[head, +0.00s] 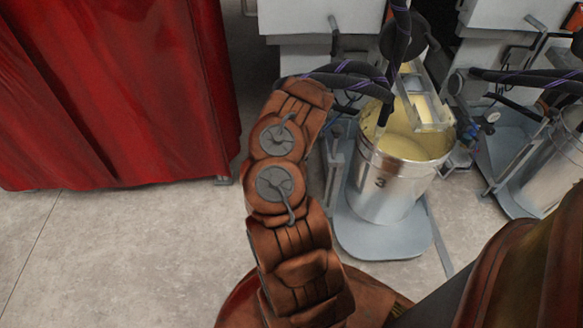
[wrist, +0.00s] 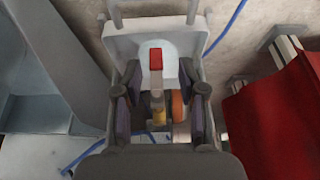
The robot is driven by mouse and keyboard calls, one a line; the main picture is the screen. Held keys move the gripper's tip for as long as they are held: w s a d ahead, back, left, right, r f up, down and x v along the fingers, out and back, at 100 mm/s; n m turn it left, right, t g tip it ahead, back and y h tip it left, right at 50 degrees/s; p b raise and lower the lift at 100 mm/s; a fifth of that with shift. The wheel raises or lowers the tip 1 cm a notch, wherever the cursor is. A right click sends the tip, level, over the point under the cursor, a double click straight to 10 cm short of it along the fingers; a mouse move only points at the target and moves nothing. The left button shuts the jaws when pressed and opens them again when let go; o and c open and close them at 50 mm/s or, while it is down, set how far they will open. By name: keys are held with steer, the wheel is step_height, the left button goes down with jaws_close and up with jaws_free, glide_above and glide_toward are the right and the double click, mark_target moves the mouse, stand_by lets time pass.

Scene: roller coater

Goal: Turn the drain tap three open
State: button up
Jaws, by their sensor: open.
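My gripper (wrist: 159,108) is open, with one dark finger on each side of the tap's lower part. I cannot tell whether either finger touches it. In the head view a metal bucket marked 3 (head: 385,195) holds pale yellow liquid. My own arm reaches up left of it; the gripper and the tap are hidden there.
The bucket stands on a grey tray (head: 385,242). Dark hoses (head: 350,80) hang over it. Another bucket (head: 555,165) stands at the right. A red curtain (head: 115,90) hangs at the left, and a blue cable (wrist: 228,28) runs near the housing. The left floor (head: 110,250) is clear.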

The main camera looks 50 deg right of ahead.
steer(key=shift+s+r, duration=0.25)
steer(key=v, duration=0.9)
steer(key=shift+w, duration=0.1)
stand_by(0.4)
